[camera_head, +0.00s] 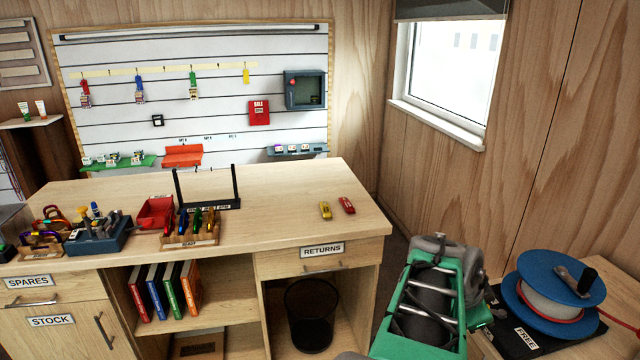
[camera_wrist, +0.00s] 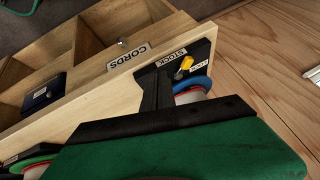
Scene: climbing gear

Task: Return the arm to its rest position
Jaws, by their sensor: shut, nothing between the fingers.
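My gripper (camera_wrist: 156,88) shows in the wrist view as black fingers beyond a green body at the bottom. The fingers are closed together with nothing held between them. They point at a wooden unit with a CORDS label (camera_wrist: 140,57) and dark STOCK-labelled parts. A blue-rimmed spool (camera_wrist: 192,84) lies just beyond and right of the fingers; I cannot tell the gap. In the head view, my green and grey arm (camera_head: 425,310) is folded at the lower right, between the bench and the blue reel. The fingers cannot be made out there.
The wooden bench (camera_head: 285,225) holds a black rack (camera_head: 208,190), two small red and yellow items, a red bin (camera_head: 156,212) and trays of gear. A blue reel (camera_head: 560,292) stands close right of my arm. The bench's right end is mostly clear.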

